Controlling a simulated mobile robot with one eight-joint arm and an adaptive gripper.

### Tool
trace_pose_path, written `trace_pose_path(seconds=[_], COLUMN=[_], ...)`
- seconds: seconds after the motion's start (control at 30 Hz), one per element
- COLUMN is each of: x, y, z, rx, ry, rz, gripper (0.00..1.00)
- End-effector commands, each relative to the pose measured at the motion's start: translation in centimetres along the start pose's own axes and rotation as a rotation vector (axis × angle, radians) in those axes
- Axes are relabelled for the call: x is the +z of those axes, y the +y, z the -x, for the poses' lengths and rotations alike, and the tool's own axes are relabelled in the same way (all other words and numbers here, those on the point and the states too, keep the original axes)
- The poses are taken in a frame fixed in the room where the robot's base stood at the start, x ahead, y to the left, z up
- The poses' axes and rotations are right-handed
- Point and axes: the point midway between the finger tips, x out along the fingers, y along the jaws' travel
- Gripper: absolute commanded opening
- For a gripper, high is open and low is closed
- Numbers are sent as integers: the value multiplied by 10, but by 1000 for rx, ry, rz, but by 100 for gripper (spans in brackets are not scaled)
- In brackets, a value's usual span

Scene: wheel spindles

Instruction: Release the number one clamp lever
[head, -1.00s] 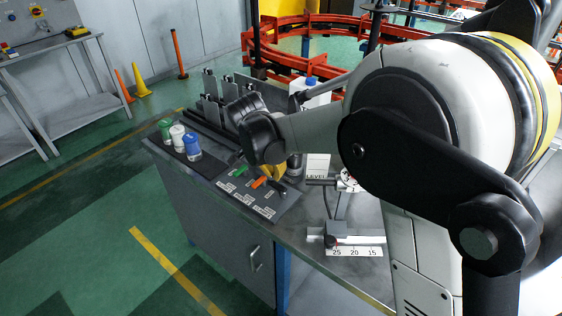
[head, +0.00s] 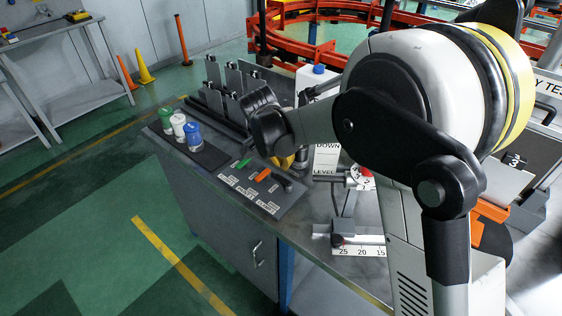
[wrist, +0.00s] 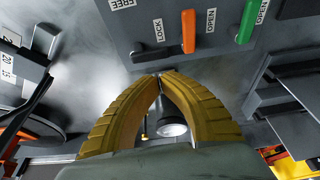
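Three levers sit on a grey labelled panel (head: 251,200): green (head: 243,164), orange (head: 263,175) and dark (head: 284,186). I cannot tell which is the number one clamp lever. The wrist view shows the orange lever (wrist: 188,31) and the green lever (wrist: 246,22) upright, with OPEN labels beside them, and a dark lever (wrist: 141,49) by LOCK and FREE labels. My gripper (wrist: 160,76) has yellow fingers whose tips meet, with nothing visible between them. The tips appear just short of the panel edge and dark lever. In the head view my wrist mostly hides the fingers.
Green, white and blue capped bottles (head: 193,134) stand left of the panel. Upright dark plates (head: 223,85) stand behind. A scale with a sliding block (head: 341,228) and a dial gauge with a red mark (head: 360,176) lie to the right. The bench's front strip is clear.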

Motion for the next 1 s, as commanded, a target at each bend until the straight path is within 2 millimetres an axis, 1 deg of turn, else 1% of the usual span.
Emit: trace_pose_path(seconds=[0.03, 0.1, 0.2, 0.3, 0.47, 0.83, 1.0], x=[1, 1, 1, 0, 0, 0, 1], y=[0, 0, 0, 0, 0, 0, -1], z=[-13, -24, -37, -46, -50, -49, -49], rx=[0, 0, 0, 0, 0, -2, -13], ry=[0, 0, 0, 0, 0, 0, 0], rz=[-1, -1, -1, -1, 0, 5, 37], gripper=[0, 0, 0, 0, 0, 0, 0])
